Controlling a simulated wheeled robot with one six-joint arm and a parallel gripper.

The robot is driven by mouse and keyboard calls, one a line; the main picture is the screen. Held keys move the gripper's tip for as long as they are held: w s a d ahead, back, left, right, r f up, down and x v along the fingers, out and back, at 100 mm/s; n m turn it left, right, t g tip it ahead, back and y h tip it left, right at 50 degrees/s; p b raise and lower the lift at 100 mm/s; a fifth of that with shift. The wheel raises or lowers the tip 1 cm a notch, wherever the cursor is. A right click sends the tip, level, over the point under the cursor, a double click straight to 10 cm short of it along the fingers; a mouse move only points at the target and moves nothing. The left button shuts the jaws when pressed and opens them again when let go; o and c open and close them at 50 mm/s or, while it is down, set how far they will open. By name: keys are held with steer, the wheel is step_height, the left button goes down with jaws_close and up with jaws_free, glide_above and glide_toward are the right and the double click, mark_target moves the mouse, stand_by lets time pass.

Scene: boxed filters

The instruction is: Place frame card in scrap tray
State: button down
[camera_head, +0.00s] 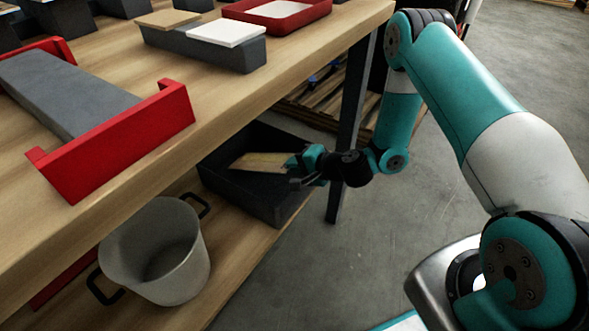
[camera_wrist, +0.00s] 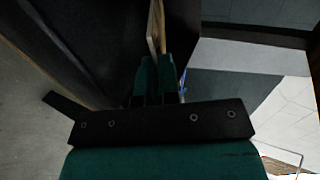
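The frame card (camera_head: 262,162) is a thin, tan, flat piece, seen over the dark scrap tray. In the wrist view the card (camera_wrist: 155,28) shows edge-on between the fingertips. My gripper (camera_head: 298,165) is shut on the card at its right end; its teal fingers also show in the wrist view (camera_wrist: 158,72). The scrap tray (camera_head: 280,206) is a dark open box on the lower shelf under the workbench. The card is within the tray's outline; I cannot tell whether it touches the tray floor.
A grey-white pot (camera_head: 158,252) with black handles stands on the lower shelf, left of the tray. The wooden bench top (camera_head: 205,100) is above, with a red-ended grey fixture (camera_head: 115,145) and a red tray (camera_head: 262,22). A dark bench leg (camera_head: 350,125) stands close behind my gripper.

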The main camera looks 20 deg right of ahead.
steer(key=shift+f, duration=0.45)
steer(key=c, duration=1.3)
jaws_free()
steer(key=shift+c, duration=0.2)
steer(key=p+v, duration=0.2)
steer(key=v, duration=1)
